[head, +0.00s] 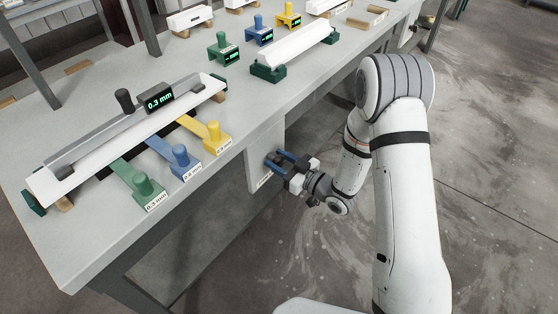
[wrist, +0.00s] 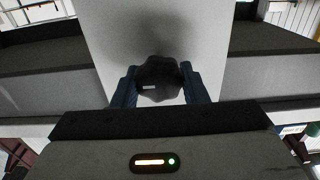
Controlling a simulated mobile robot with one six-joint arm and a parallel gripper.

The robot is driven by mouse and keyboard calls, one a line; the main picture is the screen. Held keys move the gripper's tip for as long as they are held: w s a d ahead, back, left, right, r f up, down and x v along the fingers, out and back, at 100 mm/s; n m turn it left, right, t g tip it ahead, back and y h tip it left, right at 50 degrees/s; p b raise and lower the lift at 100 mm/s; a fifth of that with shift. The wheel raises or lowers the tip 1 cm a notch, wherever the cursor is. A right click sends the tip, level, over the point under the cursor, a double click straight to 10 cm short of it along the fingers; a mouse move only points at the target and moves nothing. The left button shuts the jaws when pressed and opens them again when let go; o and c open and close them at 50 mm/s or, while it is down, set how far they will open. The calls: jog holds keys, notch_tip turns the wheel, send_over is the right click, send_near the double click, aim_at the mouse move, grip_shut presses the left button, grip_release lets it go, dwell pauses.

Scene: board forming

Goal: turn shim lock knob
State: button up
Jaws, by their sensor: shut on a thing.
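A dark round knob (wrist: 158,80) with a small white mark sits on a pale grey panel (wrist: 155,25). The panel (head: 264,150) hangs from the bench's front edge in the head view and bears a small label (head: 265,180). My gripper (head: 278,160) faces the panel with its blue fingers at the knob. In the wrist view my gripper (wrist: 158,88) has one blue finger on each side of the knob and is shut on it. The knob is mostly hidden by my fingers in the head view.
On the bench (head: 100,240) left of the panel lie green (head: 145,185), blue (head: 182,162) and yellow (head: 214,137) knobbed shims. A long white bar with a 0.3 mm display (head: 160,102) lies behind them. The floor at right is clear.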

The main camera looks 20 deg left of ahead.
jog(key=shift+f+b, duration=0.1)
jog(key=shift+b, duration=0.2)
jog(key=n+b, duration=0.1)
jog(key=b, duration=0.2)
jog(key=n+b, duration=0.2)
jog(key=shift+f+n+b, duration=0.25)
jog(key=shift+n+b, duration=0.05)
jog(key=shift+b, duration=0.1)
jog(key=n+b, duration=0.3)
jog(key=b, duration=0.2)
jog(key=n+b, duration=0.3)
jog(key=b, duration=0.2)
jog(key=shift+s+f+b, duration=0.15)
jog(key=shift+b, duration=0.25)
jog(key=n+b, duration=0.5)
jog(key=b, duration=0.3)
jog(key=shift+n+b, duration=0.3)
jog(key=shift+b, duration=0.05)
jog(key=n+b, duration=0.2)
jog(key=b, duration=0.1)
jog(key=shift+s+a+n+b, duration=0.1)
jog(key=shift+n+b, duration=0.3)
jog(key=shift+r, duration=0.25)
jog(key=o, duration=1)
jog(key=shift+c, duration=0.2)
jog(key=p+v, duration=0.2)
jog(key=v, duration=0.6)
